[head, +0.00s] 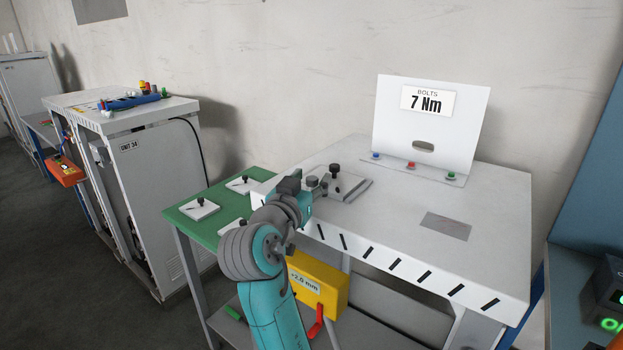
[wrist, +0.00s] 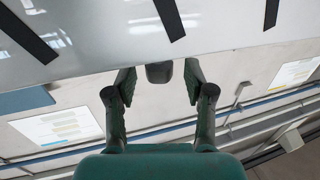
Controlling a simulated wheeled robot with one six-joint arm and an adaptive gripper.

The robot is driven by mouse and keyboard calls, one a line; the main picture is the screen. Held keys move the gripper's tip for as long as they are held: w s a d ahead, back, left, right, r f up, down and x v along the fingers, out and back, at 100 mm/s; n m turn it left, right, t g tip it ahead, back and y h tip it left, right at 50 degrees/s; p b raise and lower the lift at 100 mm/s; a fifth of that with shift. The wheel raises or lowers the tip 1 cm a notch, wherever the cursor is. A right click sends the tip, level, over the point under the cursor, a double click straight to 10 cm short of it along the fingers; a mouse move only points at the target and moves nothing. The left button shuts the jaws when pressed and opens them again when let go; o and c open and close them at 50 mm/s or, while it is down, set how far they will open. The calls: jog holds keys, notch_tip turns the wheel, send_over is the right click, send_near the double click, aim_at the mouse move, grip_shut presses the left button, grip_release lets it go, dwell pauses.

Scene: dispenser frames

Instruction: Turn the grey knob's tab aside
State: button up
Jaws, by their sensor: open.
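A dark knob (head: 334,169) stands upright on a light grey plate (head: 348,192) at the left of the white bench. I cannot tell its tab apart at this size. My gripper (head: 317,187) is at the end of the teal arm, close to the plate's left side and partly hidden by my wrist. In the wrist view my gripper's two fingers (wrist: 160,88) are spread apart. A dark grey rounded block (wrist: 159,72) shows between the fingertips, with gaps on both sides. I cannot tell whether it is the knob or its tab.
The white bench (head: 400,215) has a slotted front edge and an upright panel (head: 428,125) reading 7 Nm. A green table (head: 185,213) with several knobbed white plates stands left. A yellow box (head: 322,283) hangs below the bench edge. The bench's right side is mostly clear.

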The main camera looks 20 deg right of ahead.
jog(key=shift+w+d, duration=0.35)
jog(key=shift+w, duration=0.05)
grip_shut()
jog(key=shift+d+n+t+y, duration=0.1)
jog(key=shift+n+t+y, duration=0.3)
jog(key=shift+y, duration=0.1)
jog(key=n+t+y, duration=0.1)
jog(key=n+y, duration=0.1)
jog(key=y, duration=0.1)
jog(key=shift+t, duration=0.4)
jog(key=shift+n+t+y, duration=0.6)
jog(key=shift+n+y, duration=0.9)
jog(key=shift+y, duration=0.6)
